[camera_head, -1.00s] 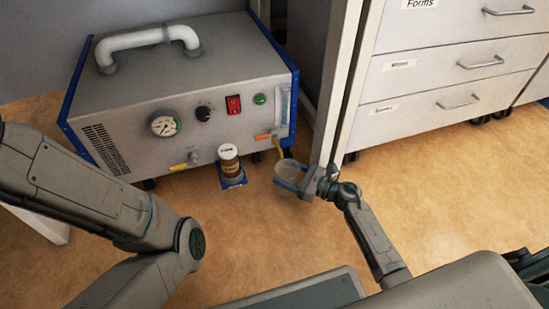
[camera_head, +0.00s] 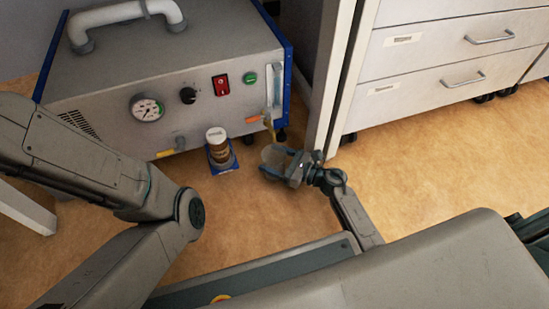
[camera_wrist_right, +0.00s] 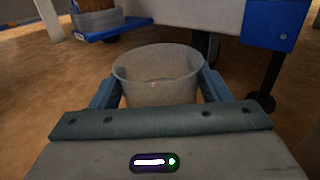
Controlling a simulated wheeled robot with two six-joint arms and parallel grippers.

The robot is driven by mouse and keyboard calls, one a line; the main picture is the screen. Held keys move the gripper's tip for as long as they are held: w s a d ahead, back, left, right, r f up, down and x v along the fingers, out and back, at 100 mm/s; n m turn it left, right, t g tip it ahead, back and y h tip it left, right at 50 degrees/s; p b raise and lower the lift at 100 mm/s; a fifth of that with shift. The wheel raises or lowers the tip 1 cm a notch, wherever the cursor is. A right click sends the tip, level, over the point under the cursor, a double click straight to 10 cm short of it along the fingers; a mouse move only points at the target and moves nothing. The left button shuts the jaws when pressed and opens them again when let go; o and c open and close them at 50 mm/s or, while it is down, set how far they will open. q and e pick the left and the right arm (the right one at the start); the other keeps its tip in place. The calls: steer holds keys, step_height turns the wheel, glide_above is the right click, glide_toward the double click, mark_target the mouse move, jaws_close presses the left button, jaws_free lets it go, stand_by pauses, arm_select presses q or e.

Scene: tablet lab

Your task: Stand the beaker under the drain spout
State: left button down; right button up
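The clear beaker (camera_head: 276,155) is between the fingers of my right gripper (camera_head: 280,172), low in front of the grey machine (camera_head: 170,90). In the right wrist view, the open-topped beaker (camera_wrist_right: 157,78) has a blue finger against each side and looks empty. Whether the beaker touches the floor is also unclear. My left gripper is out of view.
A brown jar with a white lid (camera_head: 216,140) stands on a small blue tray (camera_head: 224,165) left of the beaker. A yellow-handled valve (camera_head: 168,152) sticks out further left. A white drawer cabinet (camera_head: 440,60) stands to the right. The floor (camera_head: 420,170) before it is clear.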

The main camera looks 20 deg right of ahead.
steer(key=shift+r, duration=0.2)
steer(key=shift+s+d, duration=0.15)
steer(key=shift+s, duration=0.05)
steer(key=b+v, duration=0.1)
steer(key=v, duration=1)
steer(key=shift+s+d, duration=0.2)
stand_by(0.7)
